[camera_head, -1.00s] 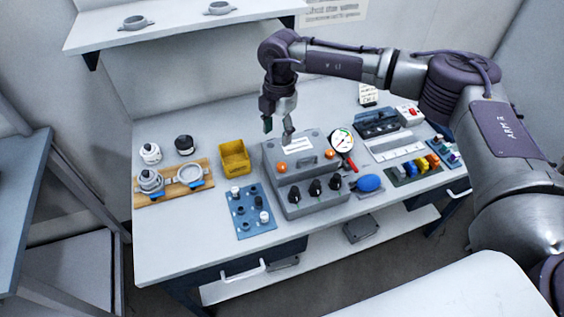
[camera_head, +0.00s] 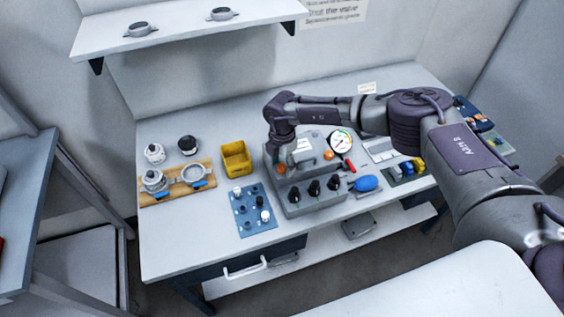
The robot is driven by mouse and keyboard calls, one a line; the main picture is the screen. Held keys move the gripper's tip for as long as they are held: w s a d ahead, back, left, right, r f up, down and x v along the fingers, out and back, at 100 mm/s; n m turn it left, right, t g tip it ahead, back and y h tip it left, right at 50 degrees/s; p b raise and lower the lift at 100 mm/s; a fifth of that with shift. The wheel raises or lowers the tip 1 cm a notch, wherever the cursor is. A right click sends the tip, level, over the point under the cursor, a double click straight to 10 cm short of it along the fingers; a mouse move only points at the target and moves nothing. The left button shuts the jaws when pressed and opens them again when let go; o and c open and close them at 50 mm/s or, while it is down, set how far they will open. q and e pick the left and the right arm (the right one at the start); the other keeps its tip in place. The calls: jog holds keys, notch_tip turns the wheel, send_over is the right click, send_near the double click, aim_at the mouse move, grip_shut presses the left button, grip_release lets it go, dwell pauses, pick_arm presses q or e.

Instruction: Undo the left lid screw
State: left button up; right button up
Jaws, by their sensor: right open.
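The grey box (camera_head: 321,192) with a lid stands on the bench. Its left lid screw is an orange knob (camera_head: 281,170) at the lid's left side. A second orange knob (camera_head: 328,155) sits at the lid's right. My right gripper (camera_head: 284,163) points down over the left screw, with its open fingers close to it. I cannot tell whether they touch it. The fingers and wrist hide part of the lid and its label. My left gripper is not in view.
A yellow bin (camera_head: 236,160) stands left of the box, and a blue mat (camera_head: 252,210) with several knobs lies in front of the bin. A wooden board (camera_head: 178,185) with metal fittings is farther left. A gauge (camera_head: 341,142) is right of the lid.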

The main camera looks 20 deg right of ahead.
jog(key=shift+f, duration=0.1)
grip_shut()
